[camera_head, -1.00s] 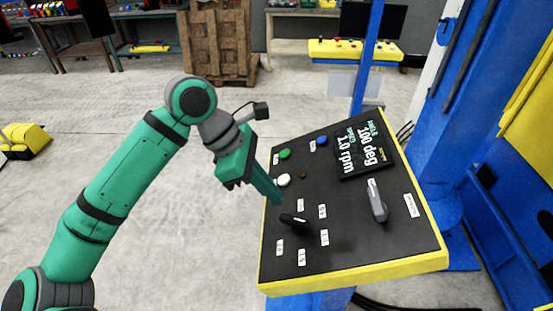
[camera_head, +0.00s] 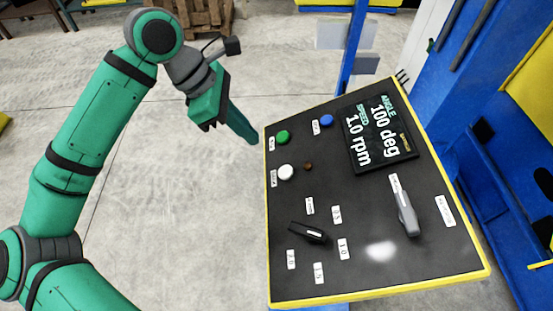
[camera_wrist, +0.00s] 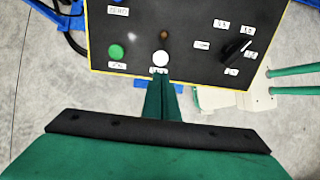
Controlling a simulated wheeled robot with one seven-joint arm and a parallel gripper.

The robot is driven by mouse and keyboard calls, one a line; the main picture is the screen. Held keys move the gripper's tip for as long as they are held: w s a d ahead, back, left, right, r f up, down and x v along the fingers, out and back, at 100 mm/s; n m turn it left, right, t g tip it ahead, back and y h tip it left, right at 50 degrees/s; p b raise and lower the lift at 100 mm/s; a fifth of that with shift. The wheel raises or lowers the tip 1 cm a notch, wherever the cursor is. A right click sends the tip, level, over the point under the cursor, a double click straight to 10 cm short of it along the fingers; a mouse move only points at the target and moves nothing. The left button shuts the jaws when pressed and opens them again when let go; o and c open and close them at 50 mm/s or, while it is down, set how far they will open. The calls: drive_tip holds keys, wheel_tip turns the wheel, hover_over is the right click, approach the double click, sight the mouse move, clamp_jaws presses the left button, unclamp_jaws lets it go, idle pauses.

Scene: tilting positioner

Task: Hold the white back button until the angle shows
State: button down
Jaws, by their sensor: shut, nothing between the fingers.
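The white button (camera_head: 286,172) sits near the left edge of the dark, yellow-edged panel (camera_head: 350,215), with a label beside it. It also shows in the wrist view (camera_wrist: 160,58). My gripper (camera_head: 254,140) is shut and empty, its tips just off the panel's left edge in the head view. In the wrist view the closed fingers (camera_wrist: 161,80) point at the white button, tips just below it in the picture and near its label; contact is not visible. The display (camera_head: 378,134) reads ANGLE 100 deg and SPEED 1.0 rpm.
A green button (camera_head: 282,138), a blue button (camera_head: 327,120) and a small brown lamp (camera_head: 308,166) are near the white button. A black selector knob (camera_head: 307,232) and a grey lever (camera_head: 405,214) are further along. A blue post (camera_head: 352,55) stands behind the panel.

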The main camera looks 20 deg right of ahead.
approach(285, 171)
drive_tip(key=x, duration=0.5)
drive_tip(key=shift+s+d+f, duration=0.2)
drive_tip(key=shift+f, duration=0.15)
drive_tip(key=shift+d+f, duration=0.15)
drive_tip(key=shift+f, duration=0.15)
